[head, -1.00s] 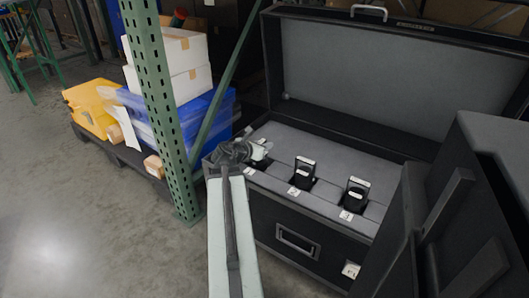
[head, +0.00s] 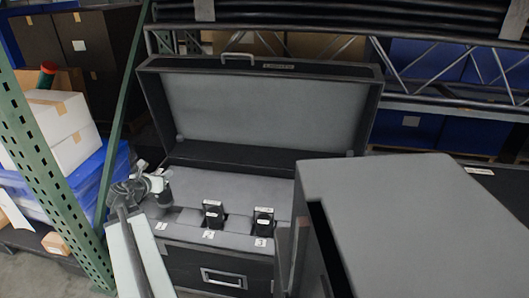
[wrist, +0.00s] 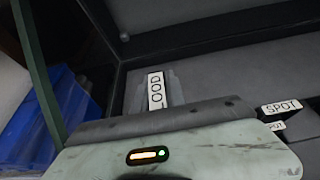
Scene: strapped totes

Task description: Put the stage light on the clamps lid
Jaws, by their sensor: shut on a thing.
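My gripper (head: 156,186) is at the left end of the open case in the head view, shut on a stage light. In the wrist view the stage light (wrist: 156,90) shows beyond my pale wrist housing, with a white tag reading "OOD", its first letters cut off. The light's body is mostly hidden, and I cannot tell whether it is clear of the foam. No lid can be read as the clamps lid. A closed grey-topped case (head: 400,200) stands at the front right, with no readable label.
The open black case (head: 220,278) has grey foam and a raised lid (head: 265,110). Two dark lights (head: 213,214) (head: 264,221) stand in its slots; "SPOT" tags show in the wrist view. A green rack post (head: 45,165) stands left. A dark surface (head: 500,185) lies behind right.

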